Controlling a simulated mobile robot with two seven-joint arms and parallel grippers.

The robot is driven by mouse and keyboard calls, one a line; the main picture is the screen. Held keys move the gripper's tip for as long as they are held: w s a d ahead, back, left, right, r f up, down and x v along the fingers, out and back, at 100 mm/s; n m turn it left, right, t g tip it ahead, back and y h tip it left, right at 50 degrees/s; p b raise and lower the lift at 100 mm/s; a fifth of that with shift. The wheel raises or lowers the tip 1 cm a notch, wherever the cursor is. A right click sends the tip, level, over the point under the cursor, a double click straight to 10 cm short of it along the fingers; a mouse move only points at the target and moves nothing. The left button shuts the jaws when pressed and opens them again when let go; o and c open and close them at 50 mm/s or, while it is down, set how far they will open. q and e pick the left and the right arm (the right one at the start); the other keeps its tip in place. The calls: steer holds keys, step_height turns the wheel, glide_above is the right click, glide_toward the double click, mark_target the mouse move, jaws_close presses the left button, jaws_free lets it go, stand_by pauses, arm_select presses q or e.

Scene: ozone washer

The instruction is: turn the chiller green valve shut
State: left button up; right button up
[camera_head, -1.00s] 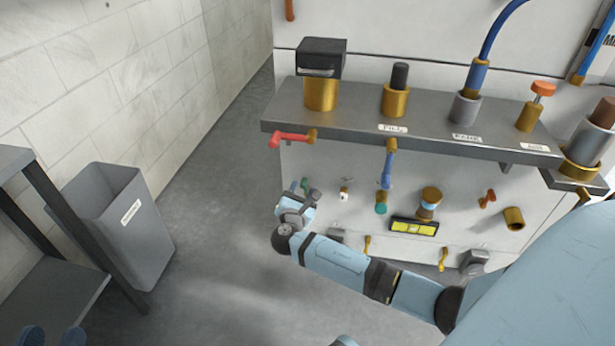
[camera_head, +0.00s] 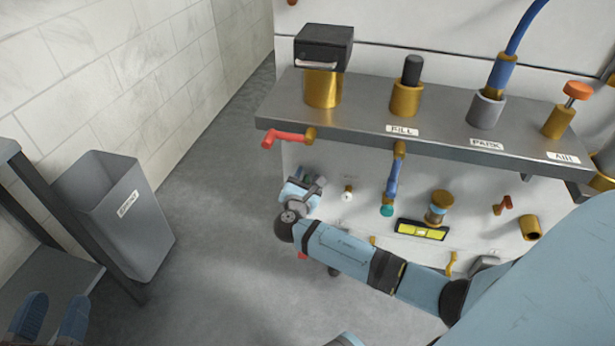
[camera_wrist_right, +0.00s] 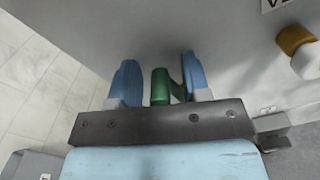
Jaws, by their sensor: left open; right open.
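The green valve handle (camera_wrist_right: 160,87) shows in the right wrist view, against the pale panel. It sits between the two blue fingers of my right gripper (camera_wrist_right: 160,82), which is open around it. A narrow gap shows on the left of the handle; on the right its green arm reaches close to the finger, and I cannot tell if they touch. In the head view my right gripper (camera_head: 305,188) is at the panel's left edge and hides the green valve. My left gripper (camera_head: 50,318) is open and empty at the bottom left corner.
A red lever (camera_head: 287,138) sticks out from the grey shelf (camera_head: 360,112) above my right gripper. A white-tipped fitting (camera_head: 347,196) and a blue hose (camera_head: 393,177) are to its right. A grey bin (camera_head: 125,220) stands left. The floor between is clear.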

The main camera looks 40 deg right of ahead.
steer(key=c, duration=0.7)
steer(key=shift+c, duration=0.2)
steer(key=shift+r, duration=0.1)
stand_by(0.3)
stand_by(0.5)
steer(key=o, duration=0.7)
steer(key=shift+o, duration=0.2)
